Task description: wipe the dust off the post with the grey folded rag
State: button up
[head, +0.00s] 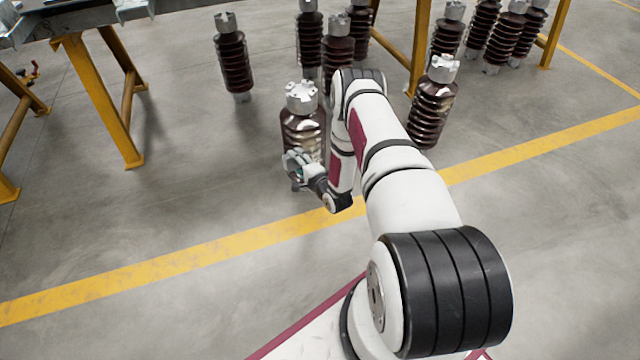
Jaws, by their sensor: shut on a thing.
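The post (303,122) is a brown ribbed insulator with a silvery metal cap, standing upright on the floor in front of my arm. A pale, dusty-looking patch shows on its ribs, just above my gripper. My gripper (295,172) is at the lower front of the post and hides its lower part. It is shut on a small grey thing, which looks like the folded rag (291,158). The rag is mostly hidden by the fingers. I cannot tell whether it touches the post.
Another insulator (432,103) stands to the right, beyond my arm. One more (232,60) stands at the back left, and several others stand behind. Yellow-legged tables (100,110) are at the left and back. The floor in front, around the yellow line (200,251), is clear.

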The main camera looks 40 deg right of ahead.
aim_at(310, 138)
jog(key=s+d+f+m+t+h+b, duration=0.2)
jog(key=s+d+f+m+h+b, duration=0.15)
jog(key=d+f+b, duration=0.3)
jog(key=shift+n+h, duration=0.35)
jog(key=shift+n, duration=0.1)
jog(key=shift+d+b+x, duration=0.1)
jog(key=shift+b+x, duration=0.25)
jog(key=shift+x, duration=0.95)
jog(key=shift+d+b+x, duration=0.15)
jog(key=shift+b+x, duration=0.2)
jog(key=shift+x, duration=0.9)
jog(key=shift+x, duration=0.8)
jog(key=shift+r, duration=0.1)
jog(key=shift+w+r+p, duration=0.1)
jog(key=shift+r+p, duration=3.3)
jog(key=shift+r, duration=1.95)
notch_tip(310, 138, down, 6)
jog(key=b, duration=0.6)
jog(key=shift+f+b, duration=0.45)
jog(key=shift+f, duration=0.35)
jog(key=shift+w+f, duration=0.1)
jog(key=shift+f, duration=1.55)
jog(key=shift+s+r+p, duration=0.2)
jog(key=shift+r+p, duration=2.2)
jog(key=shift+r, duration=1.3)
